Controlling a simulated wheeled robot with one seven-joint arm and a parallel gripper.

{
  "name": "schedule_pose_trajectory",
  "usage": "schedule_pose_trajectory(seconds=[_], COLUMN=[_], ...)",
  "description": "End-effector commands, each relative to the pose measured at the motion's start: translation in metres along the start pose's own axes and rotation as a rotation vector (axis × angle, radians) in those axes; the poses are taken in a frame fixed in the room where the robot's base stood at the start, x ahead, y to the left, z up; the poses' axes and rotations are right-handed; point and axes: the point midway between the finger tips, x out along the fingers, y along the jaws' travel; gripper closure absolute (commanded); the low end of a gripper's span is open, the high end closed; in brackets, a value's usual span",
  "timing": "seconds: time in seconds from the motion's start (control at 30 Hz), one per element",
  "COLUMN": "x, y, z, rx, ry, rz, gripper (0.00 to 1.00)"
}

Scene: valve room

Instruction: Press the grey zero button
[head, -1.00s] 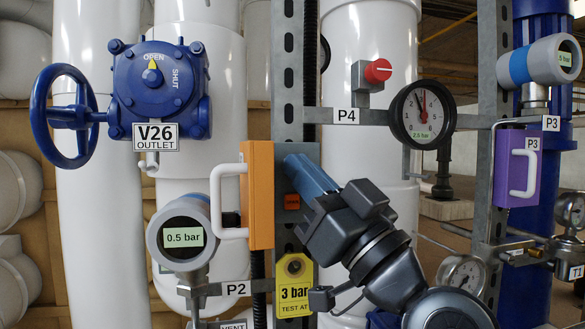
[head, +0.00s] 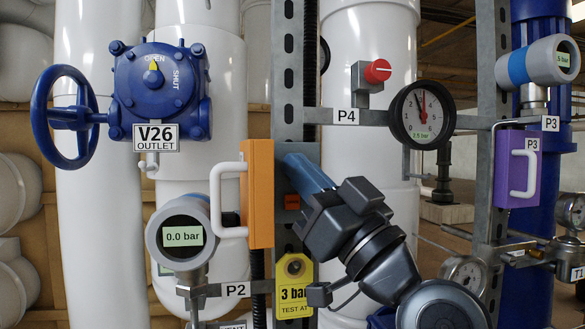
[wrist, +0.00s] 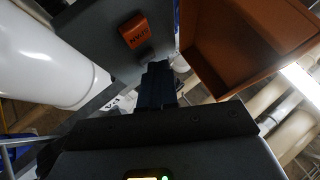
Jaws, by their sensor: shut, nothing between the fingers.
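My gripper (head: 290,163) is shut and empty. Its blue fingers reach up and left to the grey box behind the open orange cover (head: 260,194), which has a white handle. In the wrist view my fingertips (wrist: 157,68) are at the box face (wrist: 95,45), just below an orange button (wrist: 133,30). A small grey button (wrist: 146,54) shows partly beside the fingertips; they hide the rest, and I cannot tell whether they touch it. The round P2 transmitter (head: 180,236) left of the cover reads 0.0 bar.
A yellow 3 bar tag (head: 294,285) hangs below the box. A red knob (head: 378,70) and the P4 gauge (head: 422,113) are above right of my arm. A purple cover (head: 517,168) is at right. The blue V26 valve (head: 160,90) is at upper left.

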Motion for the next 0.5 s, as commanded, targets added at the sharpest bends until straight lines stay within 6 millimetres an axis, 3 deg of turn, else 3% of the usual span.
schedule_pose_trajectory(seconds=[0.5], x=[-0.0054], y=[-0.0038], z=[-0.0039], rx=[-0.001], ry=[0.000], rz=[0.001], gripper=[1.00])
